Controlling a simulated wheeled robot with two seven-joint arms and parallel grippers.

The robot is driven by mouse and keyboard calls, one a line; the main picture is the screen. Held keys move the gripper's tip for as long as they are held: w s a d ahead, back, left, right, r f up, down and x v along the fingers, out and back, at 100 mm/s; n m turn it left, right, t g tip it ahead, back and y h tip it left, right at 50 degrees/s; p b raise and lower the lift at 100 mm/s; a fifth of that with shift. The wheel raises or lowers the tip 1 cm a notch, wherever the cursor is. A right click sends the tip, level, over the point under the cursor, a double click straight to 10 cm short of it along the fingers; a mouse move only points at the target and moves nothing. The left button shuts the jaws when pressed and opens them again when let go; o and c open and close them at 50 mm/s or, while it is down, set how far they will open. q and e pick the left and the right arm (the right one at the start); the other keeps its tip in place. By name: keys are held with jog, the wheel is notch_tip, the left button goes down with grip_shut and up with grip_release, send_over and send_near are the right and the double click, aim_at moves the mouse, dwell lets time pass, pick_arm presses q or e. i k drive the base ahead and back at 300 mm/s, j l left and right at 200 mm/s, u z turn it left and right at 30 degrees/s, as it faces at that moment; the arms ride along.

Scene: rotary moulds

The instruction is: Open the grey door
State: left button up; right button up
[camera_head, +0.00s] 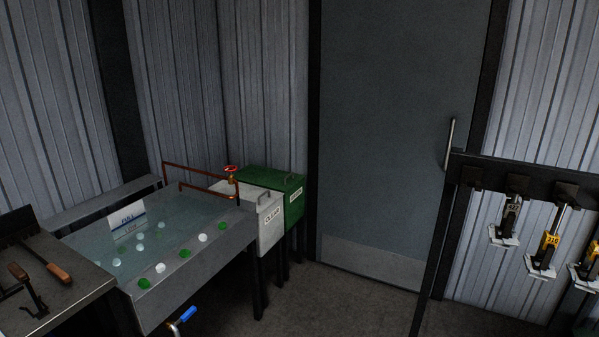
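The grey door (385,120) stands in the back wall, right of the middle of the head view. It looks shut in its dark frame, with a lighter plate along its bottom. A vertical metal handle (450,143) is on its right side, and the black rack partly covers the area below it. Neither of my grippers is in view.
A black rack (520,170) with hanging tools stands at right, in front of the door's lower right edge. A metal basin (190,268), a white bin (266,224) and a green bin (260,181) stand at left. Open floor (340,300) lies before the door.

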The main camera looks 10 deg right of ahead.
aim_at(399, 80)
jog(key=i+z, duration=0.1)
jog(key=i, duration=0.45)
jog(key=i+j+z, duration=0.1)
jog(key=i, duration=0.45)
jog(key=i+j+z, duration=0.1)
jog(key=i, duration=0.5)
jog(key=i+z, duration=0.8)
jog(key=i+j+z, duration=0.4)
jog(key=i, duration=0.15)
jog(key=i+j+z, duration=0.2)
jog(key=i+z, duration=0.2)
jog(key=i, duration=0.15)
